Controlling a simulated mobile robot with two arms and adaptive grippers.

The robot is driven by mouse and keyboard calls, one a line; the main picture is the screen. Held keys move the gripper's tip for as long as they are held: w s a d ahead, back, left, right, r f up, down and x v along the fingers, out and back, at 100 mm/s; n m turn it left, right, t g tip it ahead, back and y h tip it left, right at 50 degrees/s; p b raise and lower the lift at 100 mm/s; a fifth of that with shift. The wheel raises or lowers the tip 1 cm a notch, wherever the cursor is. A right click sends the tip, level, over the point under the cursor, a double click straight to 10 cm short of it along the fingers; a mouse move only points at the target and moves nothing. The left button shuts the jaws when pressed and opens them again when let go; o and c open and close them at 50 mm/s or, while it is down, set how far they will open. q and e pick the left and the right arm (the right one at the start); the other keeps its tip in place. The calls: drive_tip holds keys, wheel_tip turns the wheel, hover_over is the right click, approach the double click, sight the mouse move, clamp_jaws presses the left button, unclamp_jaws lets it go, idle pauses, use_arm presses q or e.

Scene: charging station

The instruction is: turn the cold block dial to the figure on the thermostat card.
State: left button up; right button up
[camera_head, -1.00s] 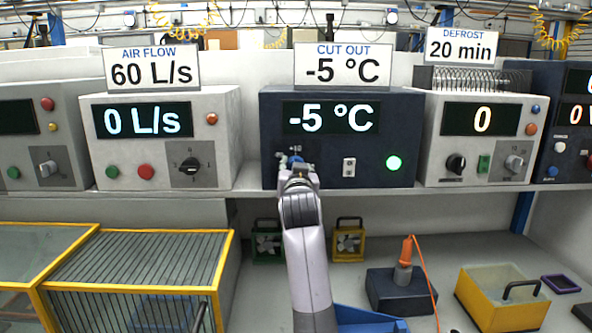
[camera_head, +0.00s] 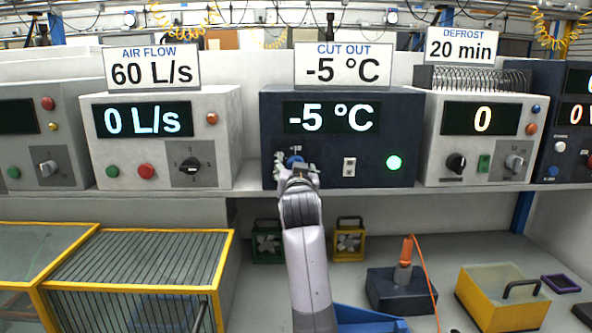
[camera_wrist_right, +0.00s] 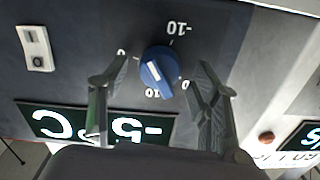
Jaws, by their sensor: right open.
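The dark blue cold block unit (camera_head: 380,145) stands on the shelf. Its lit display (camera_head: 330,117) reads -5 °C. The thermostat card (camera_head: 343,66) above it reads CUT OUT -5 °C. The blue dial (camera_wrist_right: 158,72) with a white mark shows in the upside-down right wrist view, with figures around it. In the head view the dial (camera_head: 295,160) is partly hidden by my right gripper (camera_head: 297,168). This gripper is open, and in the wrist view its fingers stand on either side of the dial, apart from it. My left gripper is not in view.
The air flow unit (camera_head: 120,165) stands left, the defrost unit (camera_head: 435,150) right. Below are a yellow-framed case (camera_head: 140,232) and a yellow bin (camera_head: 500,305).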

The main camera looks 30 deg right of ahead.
drive_tip(key=v, duration=1.2)
drive_tip(key=shift+d, duration=0.1)
